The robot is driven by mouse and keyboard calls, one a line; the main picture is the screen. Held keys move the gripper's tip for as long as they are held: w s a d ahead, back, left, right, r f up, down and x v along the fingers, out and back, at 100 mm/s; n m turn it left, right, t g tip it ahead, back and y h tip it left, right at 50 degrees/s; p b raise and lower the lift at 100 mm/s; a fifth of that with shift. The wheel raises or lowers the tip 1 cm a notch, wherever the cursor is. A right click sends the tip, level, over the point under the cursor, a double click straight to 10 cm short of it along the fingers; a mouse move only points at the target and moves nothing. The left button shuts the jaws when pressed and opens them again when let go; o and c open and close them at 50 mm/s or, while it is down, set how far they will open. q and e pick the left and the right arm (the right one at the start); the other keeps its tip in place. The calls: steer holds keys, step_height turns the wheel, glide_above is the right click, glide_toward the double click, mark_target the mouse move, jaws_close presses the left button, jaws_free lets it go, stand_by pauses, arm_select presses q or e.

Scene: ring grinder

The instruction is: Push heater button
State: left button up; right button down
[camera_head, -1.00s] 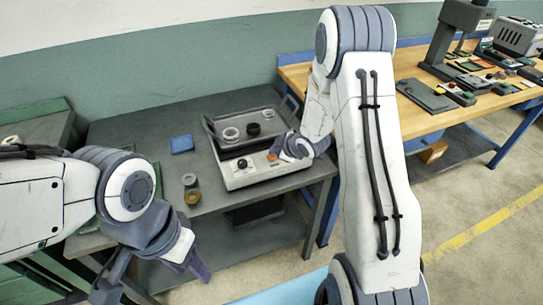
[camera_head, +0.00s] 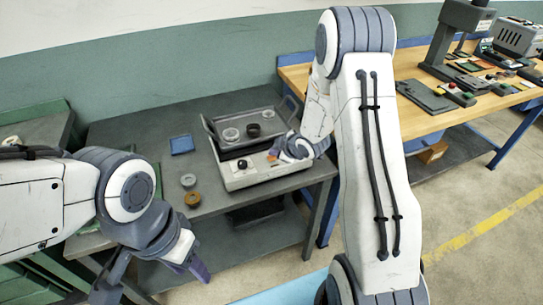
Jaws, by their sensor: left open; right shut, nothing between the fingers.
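The heater (camera_head: 238,180) is a light grey box with a black knob (camera_head: 242,164) on its front panel. A dark tray (camera_head: 222,127) on top of it holds two pale rings and a black ring (camera_head: 254,130). A small orange-red spot (camera_head: 272,158), likely the button, shows at the panel's right, beside my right gripper. My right gripper (camera_head: 278,152) is shut and empty at the right end of the panel; its tips are small, and I cannot tell whether they touch the button. My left gripper (camera_head: 155,282) is open and empty, low in front of the table, away from the heater.
The dark grey table (camera_head: 130,131) also holds a blue square (camera_head: 182,144) and two small round parts (camera_head: 192,199) left of the heater. A wooden workbench (camera_head: 420,122) with tools stands at the right. The table's left part is mostly clear.

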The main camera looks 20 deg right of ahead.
mark_target(274, 159)
steer(key=shift+f, duration=0.15)
stand_by(0.5)
steer(key=shift+f+b, duration=0.3)
steer(key=shift+b, duration=0.15)
steer(key=shift+r, duration=0.1)
steer(key=shift+r+p, duration=0.25)
steer(key=shift+p, duration=0.05)
step_height(274, 159, up, 6)
steer(key=p, duration=0.5)
steer(key=shift+r, duration=0.15)
